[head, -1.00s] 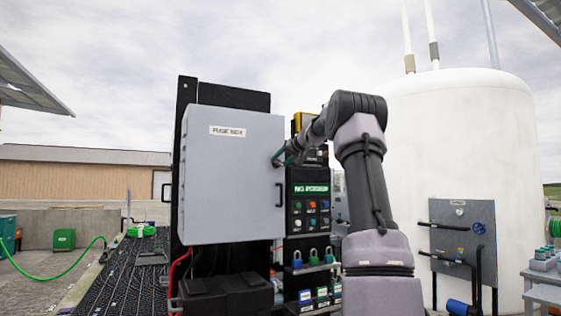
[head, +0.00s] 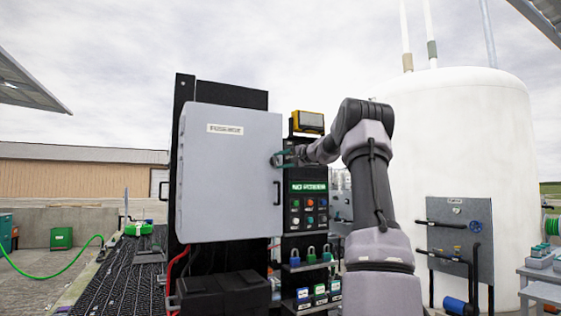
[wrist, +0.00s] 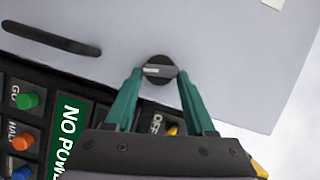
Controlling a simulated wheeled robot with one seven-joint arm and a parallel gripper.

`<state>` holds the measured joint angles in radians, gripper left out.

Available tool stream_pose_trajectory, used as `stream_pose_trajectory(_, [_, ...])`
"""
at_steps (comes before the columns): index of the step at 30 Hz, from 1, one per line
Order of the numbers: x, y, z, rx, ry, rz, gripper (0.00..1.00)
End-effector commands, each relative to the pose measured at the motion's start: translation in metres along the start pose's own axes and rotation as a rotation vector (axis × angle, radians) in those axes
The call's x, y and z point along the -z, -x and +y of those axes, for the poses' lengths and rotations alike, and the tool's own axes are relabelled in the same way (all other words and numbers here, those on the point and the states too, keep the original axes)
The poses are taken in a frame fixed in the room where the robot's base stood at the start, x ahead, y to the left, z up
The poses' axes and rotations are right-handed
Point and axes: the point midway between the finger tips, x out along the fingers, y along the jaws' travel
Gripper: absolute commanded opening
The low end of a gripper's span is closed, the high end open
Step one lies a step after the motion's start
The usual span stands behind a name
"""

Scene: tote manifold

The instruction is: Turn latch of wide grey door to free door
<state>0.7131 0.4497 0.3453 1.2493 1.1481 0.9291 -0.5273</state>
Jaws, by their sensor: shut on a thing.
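The wide grey door (head: 222,175) is the front of the fuse box and looks closed in the head view. Its latch (wrist: 160,70) is a round black knob with a pale mark, near the door's edge in the wrist view. My gripper (wrist: 159,75) has its green fingers on either side of the latch, shut on it. In the head view my gripper (head: 276,160) is at the door's upper right edge, and the latch is too small to make out there. A black door handle (wrist: 52,38) lies to the left in the wrist view.
A black panel with coloured buttons and a green "NO POWER" sign (head: 309,187) stands right of the door. Padlocks (head: 311,255) hang below it. A large white tank (head: 455,140) is farther right. Open air lies left of the door.

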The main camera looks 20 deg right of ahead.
Motion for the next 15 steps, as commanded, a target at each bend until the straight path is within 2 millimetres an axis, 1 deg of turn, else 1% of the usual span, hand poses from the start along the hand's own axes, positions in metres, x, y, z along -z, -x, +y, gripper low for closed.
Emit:
stream_pose_trajectory(6, [0.0003,0.0003,0.003,0.053,-0.132,0.001,0.0])
stream_pose_trajectory(15, [0.0002,0.0002,0.0044,0.092,-0.224,0.001,0.0])
